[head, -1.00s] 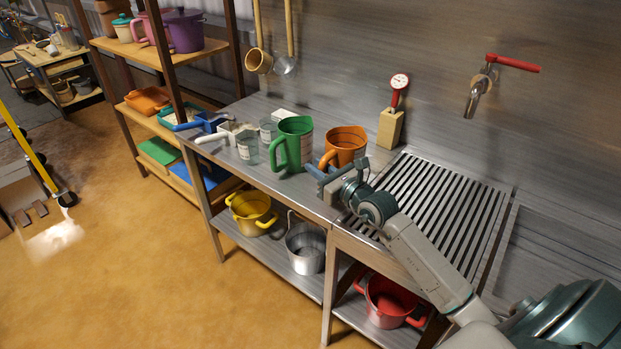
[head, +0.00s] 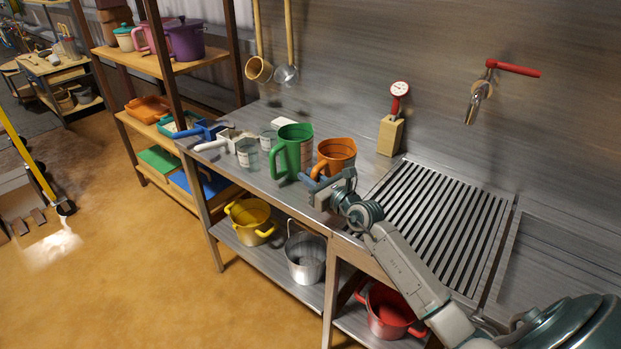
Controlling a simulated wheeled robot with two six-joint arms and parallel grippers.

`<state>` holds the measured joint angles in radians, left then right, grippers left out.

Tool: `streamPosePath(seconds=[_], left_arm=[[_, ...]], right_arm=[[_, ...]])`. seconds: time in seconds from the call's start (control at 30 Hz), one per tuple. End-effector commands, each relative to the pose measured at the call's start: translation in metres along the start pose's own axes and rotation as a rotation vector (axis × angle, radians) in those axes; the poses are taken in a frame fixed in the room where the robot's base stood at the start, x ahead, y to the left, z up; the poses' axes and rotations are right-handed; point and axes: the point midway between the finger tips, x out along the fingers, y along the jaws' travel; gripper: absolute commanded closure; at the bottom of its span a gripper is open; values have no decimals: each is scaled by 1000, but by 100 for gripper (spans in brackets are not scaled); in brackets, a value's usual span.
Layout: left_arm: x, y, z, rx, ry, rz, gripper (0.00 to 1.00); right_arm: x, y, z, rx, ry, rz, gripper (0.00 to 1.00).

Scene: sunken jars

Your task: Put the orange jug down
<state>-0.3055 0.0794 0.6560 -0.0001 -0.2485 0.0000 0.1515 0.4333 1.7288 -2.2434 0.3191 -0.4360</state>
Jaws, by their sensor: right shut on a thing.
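The orange jug (head: 340,152) is upright at the worktop, just right of the green jug (head: 292,150). Its handle faces my right gripper (head: 313,184), which is shut on it. The fingertips are partly hidden by the gripper body. The lower part of the orange jug is hidden behind my right gripper, so I cannot tell whether its base touches the worktop (head: 262,187). My left gripper is not in view.
A slatted drain grate (head: 440,215) lies right of the jug. Glass jars (head: 247,153) and scoops (head: 200,130) are to the left. A red-handled tap (head: 478,100) is on the wall.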

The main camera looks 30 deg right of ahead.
Motion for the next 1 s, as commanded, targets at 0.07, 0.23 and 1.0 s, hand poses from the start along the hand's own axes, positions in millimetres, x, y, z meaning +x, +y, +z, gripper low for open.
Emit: streamPosePath(seconds=[0.07, 0.23, 1.0], left_arm=[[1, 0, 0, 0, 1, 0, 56], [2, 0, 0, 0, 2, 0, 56], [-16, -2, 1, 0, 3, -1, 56]], right_arm=[[0, 0, 0, -2, -2, 0, 100], [0, 0, -2, -1, 0, 0, 63], [-66, 0, 2, -4, 5, 2, 61]])
